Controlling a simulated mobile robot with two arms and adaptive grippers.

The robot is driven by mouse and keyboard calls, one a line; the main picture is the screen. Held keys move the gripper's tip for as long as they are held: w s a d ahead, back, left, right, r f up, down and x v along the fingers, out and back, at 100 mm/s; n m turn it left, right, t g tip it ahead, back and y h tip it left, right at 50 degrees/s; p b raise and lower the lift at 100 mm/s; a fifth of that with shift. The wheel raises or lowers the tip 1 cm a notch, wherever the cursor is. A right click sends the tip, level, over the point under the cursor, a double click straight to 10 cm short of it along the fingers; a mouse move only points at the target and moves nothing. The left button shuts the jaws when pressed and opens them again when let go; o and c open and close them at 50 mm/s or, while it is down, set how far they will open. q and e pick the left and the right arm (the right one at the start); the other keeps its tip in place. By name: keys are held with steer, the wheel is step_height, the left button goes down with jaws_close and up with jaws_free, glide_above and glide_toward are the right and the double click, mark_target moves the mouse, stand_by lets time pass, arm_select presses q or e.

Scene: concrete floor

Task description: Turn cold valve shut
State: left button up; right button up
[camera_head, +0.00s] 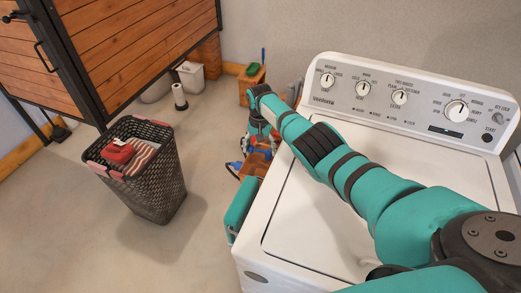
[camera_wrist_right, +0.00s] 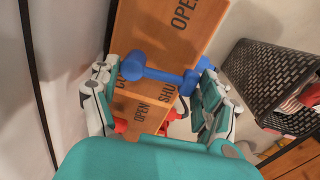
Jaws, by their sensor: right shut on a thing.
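The blue valve handle (camera_wrist_right: 160,74) lies across the wooden board (camera_wrist_right: 165,30), which carries "OPEN" and "SHUT" lettering and a partly hidden word starting with "CO". The handle's bar has rounded ends and runs nearly level in the right wrist view. My right gripper (camera_wrist_right: 158,88) is shut on this handle, one finger at each end. My left gripper is not in view.
The white washing machine (camera_head: 330,180) stands close under my right arm. A dark woven laundry basket (camera_head: 155,185) with cloths stands to the left. Red parts (camera_wrist_right: 172,115) show low behind the gripper. Open floor lies between basket and washer.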

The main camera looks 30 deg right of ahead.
steer(key=shift+w+a+f+m, duration=0.1)
steer(key=shift+a+m, duration=0.15)
steer(key=shift+m, duration=0.15)
stand_by(0.3)
steer(key=o, duration=1.4)
steer(key=shift+w, duration=0.1)
steer(key=shift+o, duration=1.2)
steer(key=shift+w, duration=0.15)
steer(key=shift+d, duration=0.15)
steer(key=shift+r, duration=0.35)
step_height(320, 180, up, 11)
steer(key=shift+r, duration=0.2)
